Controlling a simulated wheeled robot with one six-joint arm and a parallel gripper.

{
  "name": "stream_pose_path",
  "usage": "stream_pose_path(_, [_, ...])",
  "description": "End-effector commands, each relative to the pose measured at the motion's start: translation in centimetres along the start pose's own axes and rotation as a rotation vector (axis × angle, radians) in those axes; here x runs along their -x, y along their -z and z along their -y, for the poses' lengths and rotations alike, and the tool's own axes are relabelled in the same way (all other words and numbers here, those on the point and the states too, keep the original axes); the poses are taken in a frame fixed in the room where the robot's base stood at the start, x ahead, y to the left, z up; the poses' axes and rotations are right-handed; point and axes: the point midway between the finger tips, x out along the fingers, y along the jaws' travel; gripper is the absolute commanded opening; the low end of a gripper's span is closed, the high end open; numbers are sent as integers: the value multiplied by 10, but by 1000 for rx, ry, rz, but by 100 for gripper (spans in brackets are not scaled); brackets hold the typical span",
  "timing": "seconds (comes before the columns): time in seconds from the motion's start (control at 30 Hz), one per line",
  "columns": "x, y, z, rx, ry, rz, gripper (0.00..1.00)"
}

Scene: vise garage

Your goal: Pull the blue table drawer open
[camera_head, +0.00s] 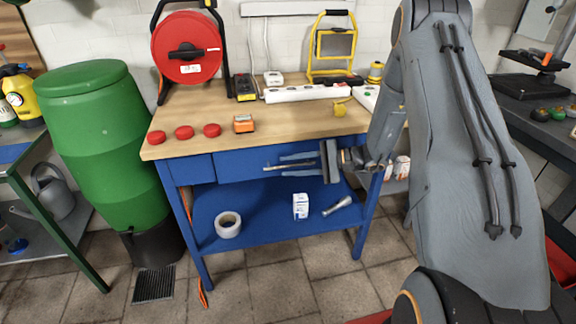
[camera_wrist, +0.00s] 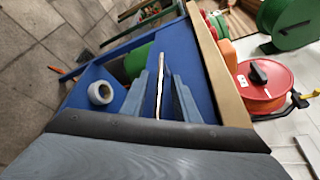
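The blue table drawer (camera_head: 236,167) sits under the wooden top of the blue workbench, and its front looks flush with the frame. Its thin metal handle (camera_head: 272,168) runs across the front. My gripper (camera_head: 281,165) reaches in from the right, with its fingers along the handle. In the wrist view my gripper (camera_wrist: 168,66) is open, and the light handle bar (camera_wrist: 159,88) lies between the two fingers with a gap on each side. Part of the drawer front is hidden behind my gripper in the head view.
The workbench top (camera_head: 280,122) carries a red cable reel (camera_head: 186,62), red discs, an orange box and a power strip. The lower shelf (camera_head: 265,222) holds a tape roll (camera_head: 228,225), a small box and a flashlight. A green barrel (camera_head: 110,150) stands left. Floor in front is clear.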

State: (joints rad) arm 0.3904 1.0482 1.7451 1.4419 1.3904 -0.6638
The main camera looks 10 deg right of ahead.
Motion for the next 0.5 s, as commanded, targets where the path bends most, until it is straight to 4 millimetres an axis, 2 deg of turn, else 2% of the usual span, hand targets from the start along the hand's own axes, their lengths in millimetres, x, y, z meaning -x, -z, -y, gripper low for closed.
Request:
stream_pose_path(0.13, [-10, 0, 0, 0, 0, -1, 28])
stream_pose_path(0.4, [-12, 0, 0, 0, -1, -1, 28])
stream_pose_path(0.43, [-12, 0, 0, 0, -1, -1, 26])
stream_pose_path(0.5, [-12, 0, 0, 0, -1, -1, 14])
